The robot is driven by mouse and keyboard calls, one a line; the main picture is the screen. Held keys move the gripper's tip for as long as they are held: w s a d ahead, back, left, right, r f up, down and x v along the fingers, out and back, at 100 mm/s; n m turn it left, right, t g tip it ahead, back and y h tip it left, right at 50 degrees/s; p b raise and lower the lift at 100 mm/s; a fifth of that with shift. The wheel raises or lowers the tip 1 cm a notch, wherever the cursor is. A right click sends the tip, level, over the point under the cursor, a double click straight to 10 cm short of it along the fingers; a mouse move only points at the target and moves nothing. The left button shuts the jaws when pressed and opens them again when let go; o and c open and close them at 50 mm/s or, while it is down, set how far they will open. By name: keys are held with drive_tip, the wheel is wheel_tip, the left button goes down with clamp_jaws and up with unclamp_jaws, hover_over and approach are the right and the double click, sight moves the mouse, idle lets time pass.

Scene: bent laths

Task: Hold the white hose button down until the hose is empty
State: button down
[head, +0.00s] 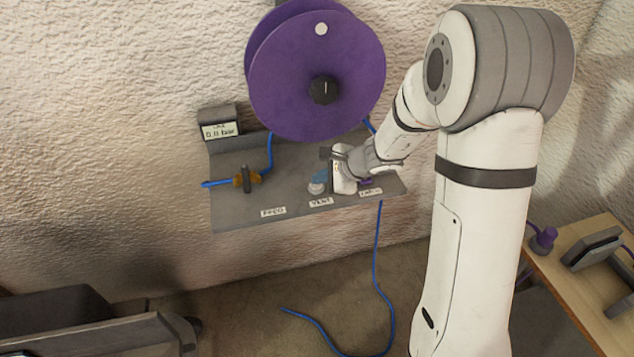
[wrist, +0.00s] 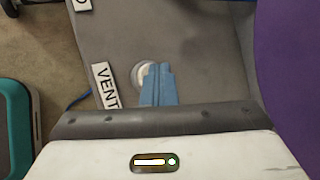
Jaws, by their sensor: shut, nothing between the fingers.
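The white hose button (head: 317,188) is a small round button on the grey panel (head: 240,208), above the VENT label (head: 320,202). In the wrist view the button (wrist: 142,74) shows partly, with its right side behind my fingers. My gripper (head: 320,176) has blue fingers, shut together and empty. In the wrist view the gripper (wrist: 158,68) has its tips over the button; I cannot tell how far it is pressed. The gauge (head: 219,130) seems to read 0.0 bar, in small print. The blue hose (head: 378,250) hangs below the panel to the floor.
A purple reel (head: 290,85) with a black knob stands above the panel. An orange-brown valve (head: 246,179) sits at the left, near the FEED label (head: 272,211). A wooden table (head: 560,270) is at the right, and a dark grey object (head: 90,335) at the lower left.

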sight(321, 186)
drive_tip(key=shift+r, duration=0.1)
idle(0.3)
drive_tip(key=shift+r+p, duration=0.6)
drive_tip(key=shift+r, duration=0.25)
drive_tip(key=shift+r+p, duration=1.85)
drive_tip(key=shift+r, duration=0.7)
drive_tip(key=s+d+r+n+g+h, duration=0.1)
drive_tip(key=s+d+r+n, duration=0.1)
drive_tip(key=s+r+n, duration=0.3)
drive_tip(key=s+d+r+n+g+h, duration=0.1)
drive_tip(key=s+d+r+n, duration=0.15)
drive_tip(key=s, duration=0.55)
drive_tip(key=s+d+r+n+h+p, duration=0.1)
drive_tip(key=s+d+r+n+h, duration=0.2)
drive_tip(key=s+d+n+h, duration=0.2)
drive_tip(key=s+d+n, duration=0.3)
drive_tip(key=s+d, duration=0.3)
drive_tip(key=s, duration=0.1)
drive_tip(key=shift+s+r+h, duration=0.2)
drive_tip(key=shift+s+h, duration=0.05)
drive_tip(key=shift+h, duration=0.15)
